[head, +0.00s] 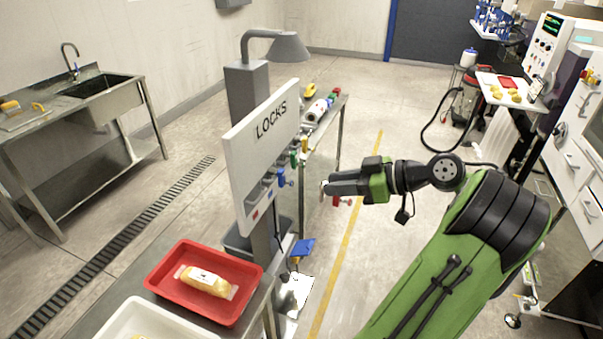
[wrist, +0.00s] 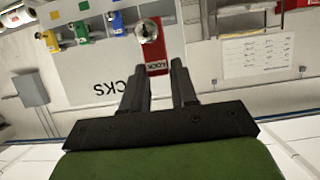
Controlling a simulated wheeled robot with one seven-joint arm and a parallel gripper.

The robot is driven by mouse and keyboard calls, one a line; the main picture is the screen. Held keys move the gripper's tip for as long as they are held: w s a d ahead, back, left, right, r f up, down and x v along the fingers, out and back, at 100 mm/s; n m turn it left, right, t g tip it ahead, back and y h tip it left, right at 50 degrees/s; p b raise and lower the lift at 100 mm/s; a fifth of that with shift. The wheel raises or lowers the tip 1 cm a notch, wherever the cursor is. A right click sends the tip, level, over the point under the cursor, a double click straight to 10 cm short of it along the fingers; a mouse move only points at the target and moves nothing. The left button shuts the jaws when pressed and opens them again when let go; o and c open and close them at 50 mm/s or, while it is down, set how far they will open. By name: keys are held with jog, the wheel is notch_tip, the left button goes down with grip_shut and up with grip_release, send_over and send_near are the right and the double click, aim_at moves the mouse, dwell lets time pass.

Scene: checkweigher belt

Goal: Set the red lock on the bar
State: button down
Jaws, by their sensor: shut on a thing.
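My gripper (head: 328,187) is shut on the red lock (head: 345,201), which hangs just below the fingers, right of the LOCKS board (head: 262,130). In the wrist view, my fingers (wrist: 160,68) stand either side of the lock's red body (wrist: 156,64), which bears a white LOCK label. A round metal part (wrist: 147,31) shows beside the red body. Blue (head: 281,177), green (head: 293,158) and yellow (head: 304,145) locks hang in a row along the board. I cannot clearly single out the bar; the red lock looks apart from the board in the head view.
A red tray (head: 165,291) with a wrapped item and a white tray (head: 110,326) stand in front. A bench with small items (head: 335,104) lies behind. Open floor is to the right of the board.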

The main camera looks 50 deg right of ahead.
jog(key=shift+s+d+r+p, duration=0.15)
jog(key=shift+s+d, duration=0.1)
jog(key=shift+s, duration=0.4)
jog(key=shift+s+d+f+p, duration=0.1)
jog(key=shift+s+d+p, duration=0.1)
jog(key=shift+s, duration=0.4)
jog(key=shift+s+d+p, duration=0.1)
jog(key=shift+s+p, duration=0.05)
jog(key=shift+p, duration=0.15)
jog(key=s+p, duration=0.2)
jog(key=p, duration=0.5)
send_near(352, 200)
jog(key=shift+s+d, duration=0.35)
jog(key=shift+s, duration=0.45)
